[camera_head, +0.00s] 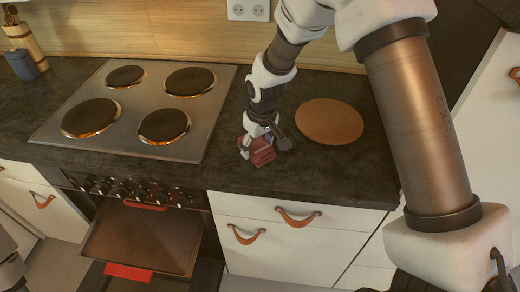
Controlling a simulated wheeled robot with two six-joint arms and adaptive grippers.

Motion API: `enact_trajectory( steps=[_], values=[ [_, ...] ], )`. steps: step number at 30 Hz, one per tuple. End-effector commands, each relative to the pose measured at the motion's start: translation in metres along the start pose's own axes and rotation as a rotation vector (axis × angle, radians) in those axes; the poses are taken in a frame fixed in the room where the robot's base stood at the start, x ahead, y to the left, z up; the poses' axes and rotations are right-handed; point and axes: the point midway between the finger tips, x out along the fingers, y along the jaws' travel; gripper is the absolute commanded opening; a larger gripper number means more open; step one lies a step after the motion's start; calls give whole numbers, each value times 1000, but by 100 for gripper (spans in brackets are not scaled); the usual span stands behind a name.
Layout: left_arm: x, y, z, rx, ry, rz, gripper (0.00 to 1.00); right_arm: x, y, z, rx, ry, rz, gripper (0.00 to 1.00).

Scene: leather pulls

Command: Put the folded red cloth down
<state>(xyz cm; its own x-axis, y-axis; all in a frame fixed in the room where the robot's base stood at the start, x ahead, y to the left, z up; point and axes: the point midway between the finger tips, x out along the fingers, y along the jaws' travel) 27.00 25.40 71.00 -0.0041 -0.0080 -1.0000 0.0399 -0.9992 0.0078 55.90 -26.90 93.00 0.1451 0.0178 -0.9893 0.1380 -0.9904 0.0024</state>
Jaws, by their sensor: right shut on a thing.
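The folded red cloth (263,154) is a small dark red bundle at the counter's front part, between the stove and a round board. My right gripper (264,144) reaches down from above and is shut on the cloth, with a finger on each side of it. The cloth is at or very close to the dark countertop (310,175); I cannot tell whether it touches. The gripper hides part of the cloth's top. My left gripper is not in view.
A stove (147,104) with several burners lies left of the cloth. A round tan board (329,121) lies to its right. Below the stove, the oven is open with a tray (145,238) showing; a red piece (128,271) is at its front. Bare counter surrounds the cloth.

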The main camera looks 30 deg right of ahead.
Motion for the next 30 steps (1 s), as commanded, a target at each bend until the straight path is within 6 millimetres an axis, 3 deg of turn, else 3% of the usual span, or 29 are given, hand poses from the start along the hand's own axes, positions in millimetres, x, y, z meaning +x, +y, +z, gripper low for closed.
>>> enact_trajectory(
  steps=[8, 9, 11, 23, 26, 30],
  values=[
    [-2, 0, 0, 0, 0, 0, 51, 3, 0, 1, 0, -2, 0, 39],
    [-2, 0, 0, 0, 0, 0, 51, 3, 0, 1, 0, -2, 0, 74],
    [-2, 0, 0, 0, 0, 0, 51, 3, 0, 1, 0, -1, 0, 92],
    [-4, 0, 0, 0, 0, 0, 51, -4, 0, -1, 0, 1, 0, 92],
    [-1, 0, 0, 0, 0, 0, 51, -18, 0, -1, 0, 3, 0, 92],
    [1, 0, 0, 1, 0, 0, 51, -53, 0, -1, 0, 5, 0, 92]
  ],
)
